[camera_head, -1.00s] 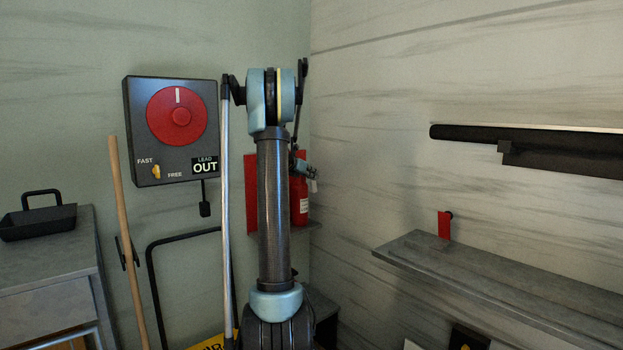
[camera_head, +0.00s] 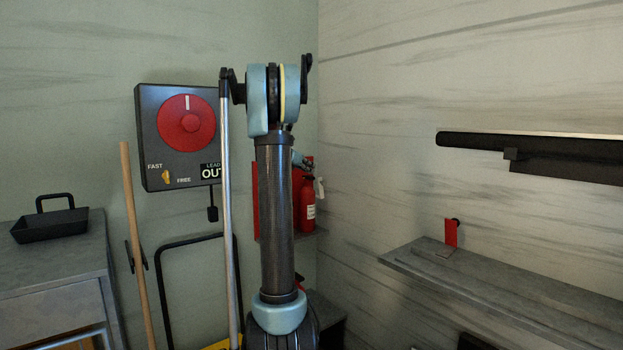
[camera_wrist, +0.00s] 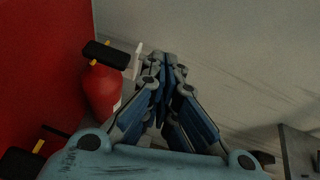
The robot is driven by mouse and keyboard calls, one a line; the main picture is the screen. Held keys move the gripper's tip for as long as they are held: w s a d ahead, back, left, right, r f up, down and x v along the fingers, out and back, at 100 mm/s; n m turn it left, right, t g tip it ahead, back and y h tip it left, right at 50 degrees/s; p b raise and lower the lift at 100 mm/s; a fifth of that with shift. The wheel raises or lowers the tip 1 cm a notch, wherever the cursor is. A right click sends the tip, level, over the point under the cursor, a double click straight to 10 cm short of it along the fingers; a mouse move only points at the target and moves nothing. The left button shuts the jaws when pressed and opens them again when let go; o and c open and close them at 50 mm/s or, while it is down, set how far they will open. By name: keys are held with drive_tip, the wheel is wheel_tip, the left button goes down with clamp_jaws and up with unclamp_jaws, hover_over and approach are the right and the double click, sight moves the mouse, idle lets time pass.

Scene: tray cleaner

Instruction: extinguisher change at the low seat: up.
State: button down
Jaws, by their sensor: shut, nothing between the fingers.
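A red fire extinguisher (camera_head: 308,208) with a black top and a pale label stands at the red back panel (camera_head: 257,200) in the corner, partly behind my arm. In the wrist view the extinguisher (camera_wrist: 103,92) is left of my gripper (camera_wrist: 165,68), with its black handle near finger height. My gripper's fingers are together with nothing between them; whether they touch the extinguisher is unclear. A second black handle with a yellow part (camera_wrist: 38,147) shows at the lower left of the wrist view. In the head view a bit of red (camera_head: 301,283) shows low beside my arm.
A dark control box (camera_head: 180,135) with a red dial hangs on the left wall. A wooden pole (camera_head: 136,245) leans beside it. A grey shelf (camera_head: 500,290) with a red bracket (camera_head: 449,238) juts from the right wall. A black tray (camera_head: 50,226) sits on the left cabinet.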

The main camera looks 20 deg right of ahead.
wheel_tip(320, 180, down, 6)
drive_tip(key=a+t+h, duration=0.1)
drive_tip(key=a+h, duration=0.1)
drive_tip(key=a, duration=0.1)
drive_tip(key=t+h, duration=0.2)
approach(320, 186)
drive_tip(key=d, duration=0.6)
drive_tip(key=shift+w, duration=0.25)
idle(0.4)
drive_tip(key=shift+w+d+r, duration=0.15)
drive_tip(key=shift+d+r, duration=0.3)
drive_tip(key=shift+d, duration=0.15)
drive_tip(key=shift+a, duration=0.1)
